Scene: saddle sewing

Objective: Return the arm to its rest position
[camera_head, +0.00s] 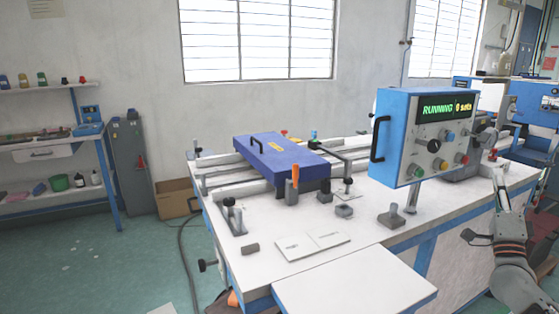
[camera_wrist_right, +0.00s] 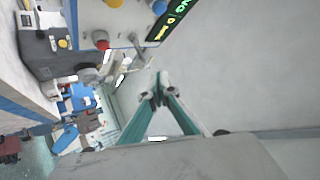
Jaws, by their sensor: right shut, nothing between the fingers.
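My right arm rises at the right edge of the head view, beside the bench. Its gripper (camera_head: 493,163) points up and away, to the right of the control box (camera_head: 396,140). In the right wrist view the slim fingers of the right gripper (camera_wrist_right: 157,88) meet at their tips, shut and empty. The control box (camera_wrist_right: 88,14) shows at the top of that view, apart from the fingertips. In the head view its display reads "RUNNING 0 sets". My left gripper and arm are not in view.
The white bench (camera_head: 265,225) carries a blue block with a handle (camera_head: 282,160), an orange-handled tool (camera_head: 295,175), clamps and a flat white booklet (camera_head: 312,245). A shelf unit (camera_head: 45,145) stands far left.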

